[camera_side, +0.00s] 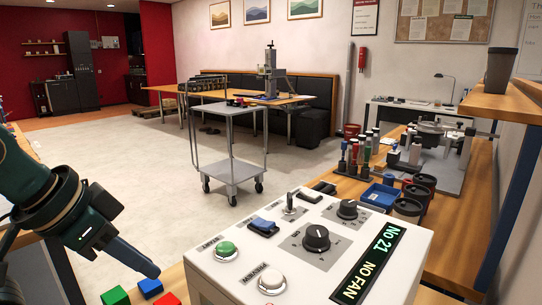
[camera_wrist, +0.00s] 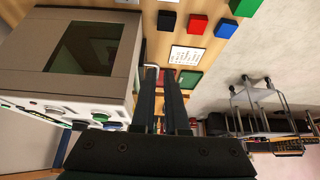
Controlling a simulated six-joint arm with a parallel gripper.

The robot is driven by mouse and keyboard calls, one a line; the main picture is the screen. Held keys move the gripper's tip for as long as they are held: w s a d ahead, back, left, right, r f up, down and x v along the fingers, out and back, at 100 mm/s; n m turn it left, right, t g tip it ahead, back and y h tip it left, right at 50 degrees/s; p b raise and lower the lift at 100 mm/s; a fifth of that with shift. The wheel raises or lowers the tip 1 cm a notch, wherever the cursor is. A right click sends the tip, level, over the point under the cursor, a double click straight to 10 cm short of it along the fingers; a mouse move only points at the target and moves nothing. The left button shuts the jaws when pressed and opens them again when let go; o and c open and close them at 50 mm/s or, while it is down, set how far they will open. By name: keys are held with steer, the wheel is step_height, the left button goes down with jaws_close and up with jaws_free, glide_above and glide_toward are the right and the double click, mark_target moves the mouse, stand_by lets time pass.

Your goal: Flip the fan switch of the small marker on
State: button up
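The small marker's control box (camera_side: 330,250) stands at the front right in the side view. Its top carries a blue rocker switch (camera_side: 263,227), a metal toggle lever (camera_side: 290,203), black rockers, black knobs, a green button (camera_side: 226,249) and a white button (camera_side: 271,279). Its display (camera_side: 369,264) reads "NO 21" and "NO FAN". I cannot read which switch is the fan's. My gripper (camera_side: 150,270) is left of the box, apart from it.
Green (camera_side: 115,296), blue (camera_side: 150,287) and red (camera_side: 167,300) blocks lie below my gripper. A beige machine with a dark window (camera_wrist: 85,47) fills the wrist view's upper left. Cups and a blue bin (camera_side: 379,196) stand behind the box. A trolley (camera_side: 232,170) stands on open floor.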

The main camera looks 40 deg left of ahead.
steer(key=shift+t, duration=0.5)
steer(key=r, duration=0.4)
steer(key=shift+w+a, duration=0.15)
steer(key=shift+w, duration=0.2)
jaws_close()
steer(key=w+d+r+t+h, duration=0.1)
steer(key=w+d+r, duration=0.1)
steer(key=r, duration=0.4)
steer(key=w+d+r+n+t+h, duration=0.1)
steer(key=w+d+r+h, duration=0.1)
steer(key=r, duration=0.4)
steer(key=shift+w+d+n, duration=0.3)
steer(key=shift+w+d, duration=0.25)
steer(key=shift+d, duration=0.05)
glide_above(271, 221)
steer(key=s+a, duration=0.2)
steer(key=s, duration=0.1)
steer(key=f, duration=0.7)
steer(key=shift+w+f, duration=0.15)
steer(key=shift+w, duration=0.05)
steer(key=shift+d+f, duration=0.15)
steer(key=shift+f, duration=0.35)
steer(key=shift+d+f, duration=0.15)
steer(key=shift+f, duration=0.35)
steer(key=shift+d+f, duration=0.15)
steer(key=shift+f, duration=0.4)
steer(key=shift+f, duration=0.1)
